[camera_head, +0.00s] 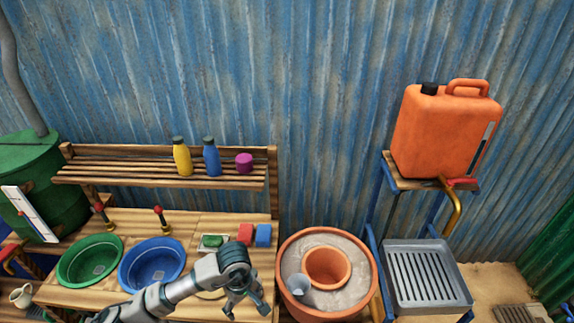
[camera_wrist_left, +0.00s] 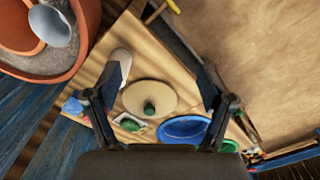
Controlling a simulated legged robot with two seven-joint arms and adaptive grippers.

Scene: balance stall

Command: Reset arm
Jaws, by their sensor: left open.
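My left gripper (camera_head: 246,304) is over the front right part of the wooden counter (camera_head: 205,298), its arm coming in from the lower left. In the left wrist view its two fingers (camera_wrist_left: 160,92) are spread apart with nothing held between them. Below the fingers, a round tan disc (camera_wrist_left: 150,92) with a green knob-like piece lies on the counter. In the head view the gripper and arm mostly cover that disc. My right gripper is in neither view.
A green basin (camera_head: 72,272) and a blue basin (camera_head: 135,281) sit left of my arm. An orange jerrycan (camera_head: 440,135) stands on a raised stand.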

